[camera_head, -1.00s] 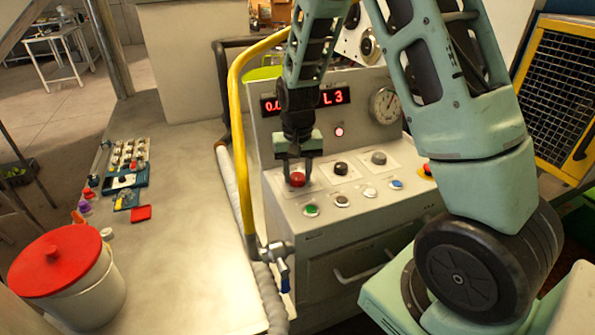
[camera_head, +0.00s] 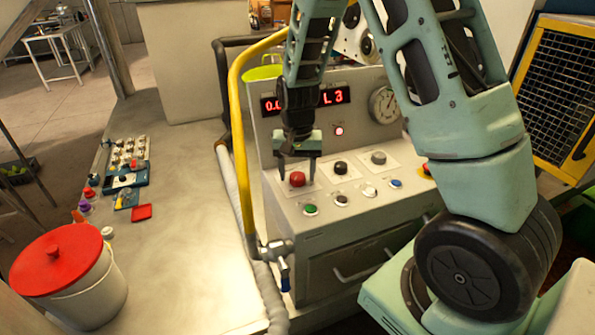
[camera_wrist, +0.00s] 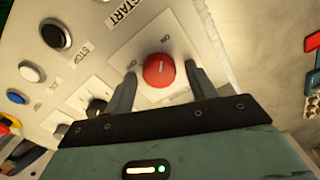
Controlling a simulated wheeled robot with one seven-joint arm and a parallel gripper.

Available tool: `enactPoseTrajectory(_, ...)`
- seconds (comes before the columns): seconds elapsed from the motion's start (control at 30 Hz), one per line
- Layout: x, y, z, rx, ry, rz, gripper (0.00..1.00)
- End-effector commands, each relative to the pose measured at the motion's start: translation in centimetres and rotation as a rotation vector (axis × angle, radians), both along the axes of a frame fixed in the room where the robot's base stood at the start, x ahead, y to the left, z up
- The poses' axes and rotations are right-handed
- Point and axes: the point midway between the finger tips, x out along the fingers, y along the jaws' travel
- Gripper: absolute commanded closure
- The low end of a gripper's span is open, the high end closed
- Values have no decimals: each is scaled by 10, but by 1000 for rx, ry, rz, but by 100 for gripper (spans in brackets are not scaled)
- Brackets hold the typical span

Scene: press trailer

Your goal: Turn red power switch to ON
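The red power switch (camera_head: 297,179) is a round knob on a white plate at the left of the sloped control panel. In the wrist view the red knob (camera_wrist: 158,70) shows from above, with a small pale mark and tiny labels on its plate that I cannot read surely. My gripper (camera_head: 297,178) is open, pointing down, with one finger on each side of the knob. In the wrist view the fingers of my gripper (camera_wrist: 162,88) stand apart from the knob, with a gap on both sides.
Black (camera_head: 340,168) and grey (camera_head: 378,158) knobs sit right of the red one. Green (camera_head: 310,209), black and blue push buttons line the front. A yellow pipe (camera_head: 238,140) rises close at the left. A gauge (camera_head: 384,105) and red displays stand behind.

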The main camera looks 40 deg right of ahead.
Motion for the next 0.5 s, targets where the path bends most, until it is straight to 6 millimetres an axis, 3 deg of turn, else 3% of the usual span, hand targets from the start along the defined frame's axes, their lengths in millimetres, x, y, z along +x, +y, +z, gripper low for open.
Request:
enactPoseTrajectory(0.33,-1,0,2,0,2,1,41)
enactPoseTrajectory(0.5,0,1,21,0,-3,2,41)
